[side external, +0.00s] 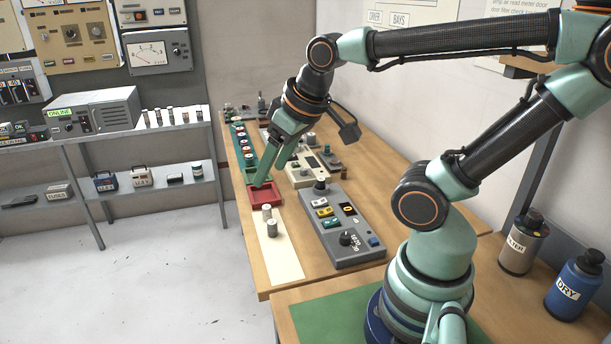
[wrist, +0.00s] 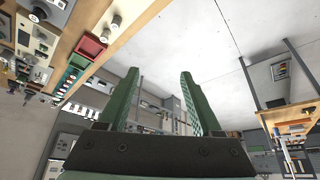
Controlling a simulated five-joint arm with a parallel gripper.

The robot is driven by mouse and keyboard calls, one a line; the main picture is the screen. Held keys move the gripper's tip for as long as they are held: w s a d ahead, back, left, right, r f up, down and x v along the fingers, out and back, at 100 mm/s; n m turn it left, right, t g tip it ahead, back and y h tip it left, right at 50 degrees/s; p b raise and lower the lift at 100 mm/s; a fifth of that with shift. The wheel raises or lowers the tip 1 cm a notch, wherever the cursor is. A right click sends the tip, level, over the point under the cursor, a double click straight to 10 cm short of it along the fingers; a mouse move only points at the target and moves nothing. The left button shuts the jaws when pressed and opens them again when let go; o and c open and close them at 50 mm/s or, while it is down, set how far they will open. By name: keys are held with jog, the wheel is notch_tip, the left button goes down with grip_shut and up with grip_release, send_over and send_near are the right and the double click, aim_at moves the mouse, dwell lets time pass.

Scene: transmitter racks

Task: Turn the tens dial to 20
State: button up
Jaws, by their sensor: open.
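A grey control box (side external: 345,225) lies on the wooden bench in the side external view. Near its front end is a black dial knob (side external: 346,239) with white numbers beside it, among them 10 and 20; its exact pointer setting is too small to read. A second black knob (side external: 320,186) stands at the box's far end. My gripper (side external: 257,170) is up and to the left of the box, near the red tray, and touches neither knob. In the wrist view my gripper (wrist: 160,75) has its fingers apart with nothing between them. I cannot make out the dial there.
A red tray (side external: 251,198) and a cream strip (side external: 286,262) with two grey cylinders lie left of the box. A beige device (side external: 301,177) and a row of green bins stand behind. Grey shelves (side external: 150,134) stand left, across open floor.

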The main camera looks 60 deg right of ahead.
jog(key=s+d+f+m+g, duration=0.1)
jog(key=d+f+m+g, duration=0.25)
jog(key=d+f, duration=0.4)
jog(key=m+g, duration=0.2)
jog(key=m, duration=0.3)
send_near(346, 235)
jog(key=shift+d+f, duration=0.1)
jog(key=shift+f, duration=4.4)
grip_shut()
